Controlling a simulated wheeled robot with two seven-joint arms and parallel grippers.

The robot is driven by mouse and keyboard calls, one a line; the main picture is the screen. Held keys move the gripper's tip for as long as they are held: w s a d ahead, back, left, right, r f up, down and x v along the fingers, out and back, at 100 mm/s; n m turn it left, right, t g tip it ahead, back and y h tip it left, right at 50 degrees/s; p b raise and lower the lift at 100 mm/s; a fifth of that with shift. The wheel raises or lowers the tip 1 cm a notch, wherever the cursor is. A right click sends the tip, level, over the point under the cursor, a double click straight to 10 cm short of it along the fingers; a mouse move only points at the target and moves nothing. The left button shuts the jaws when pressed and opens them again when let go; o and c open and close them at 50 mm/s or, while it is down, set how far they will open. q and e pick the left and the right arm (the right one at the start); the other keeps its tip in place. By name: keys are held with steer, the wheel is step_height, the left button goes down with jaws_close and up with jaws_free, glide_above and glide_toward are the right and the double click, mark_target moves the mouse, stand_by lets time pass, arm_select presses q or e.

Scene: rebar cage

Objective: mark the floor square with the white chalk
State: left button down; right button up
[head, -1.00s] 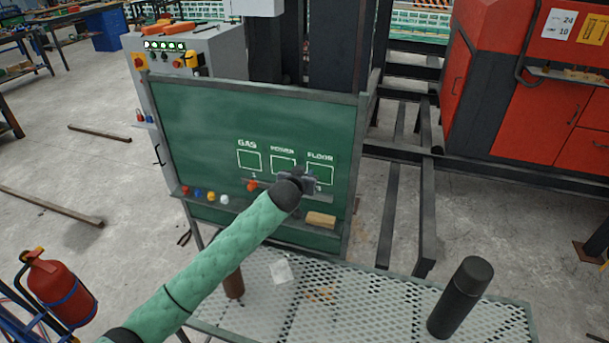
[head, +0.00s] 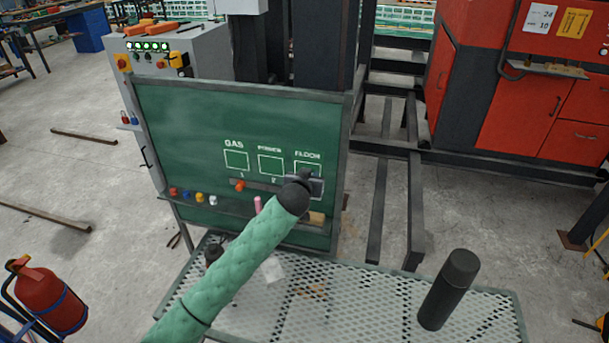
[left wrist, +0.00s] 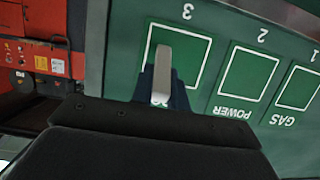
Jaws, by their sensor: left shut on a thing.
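The green board (head: 185,125) carries three outlined squares labelled GAS, POWER and FLOOR. The floor square (head: 307,168) is the rightmost in the head view, and my left gripper (head: 314,186) is in front of its lower part. The left wrist view shows the board upside down, with the floor square (left wrist: 191,62) under the number 3. My left gripper (left wrist: 162,92) is shut on the white chalk (left wrist: 162,72), a pale stick that overlaps the square's left part. I cannot tell whether its tip touches the board. The visible inside of the square is plain green. My right gripper is not in view.
The board's ledge holds small coloured pieces (head: 198,198), a pink stick (head: 257,204) and a tan block (head: 317,218). Below is a mesh table (head: 365,305) with a dark cylinder (head: 448,290). A red extinguisher (head: 50,297) stands at left, a red cabinet (head: 520,110) at right.

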arm_select(q)
steer(key=shift+w+a+p, duration=0.15)
steer(key=shift+a+p, duration=0.1)
steer(key=shift+p, duration=0.25)
steer(key=shift+w+a+p, duration=0.25)
steer(key=shift+a, duration=0.55)
steer(key=shift+w+a+p, duration=0.25)
steer(key=shift+a, duration=0.55)
steer(key=shift+w+a+p, duration=0.25)
steer(key=shift+a, duration=0.55)
steer(key=shift+r+p, duration=0.65)
steer(key=shift+r, duration=0.1)
steer(key=shift+s+d+p, duration=0.1)
steer(key=shift+s+d, duration=0.25)
steer(key=shift+d, duration=0.75)
steer(key=shift+s+d+p, duration=0.15)
steer(key=shift+s+d, duration=0.2)
steer(key=shift+d, duration=0.7)
steer(key=shift+s+d+p, duration=0.1)
steer(key=shift+s+d, duration=0.25)
steer(key=shift+d, duration=0.85)
steer(key=shift+w+a+p, duration=0.35)
steer(key=shift+a+p, duration=0.05)
steer(key=shift+a, duration=0.75)
steer(key=shift+w+a+p, duration=0.4)
steer(key=shift+a, duration=0.7)
steer(key=shift+w+a+p, duration=0.35)
steer(key=shift+a+p, duration=0.05)
steer(key=shift+a, duration=0.75)
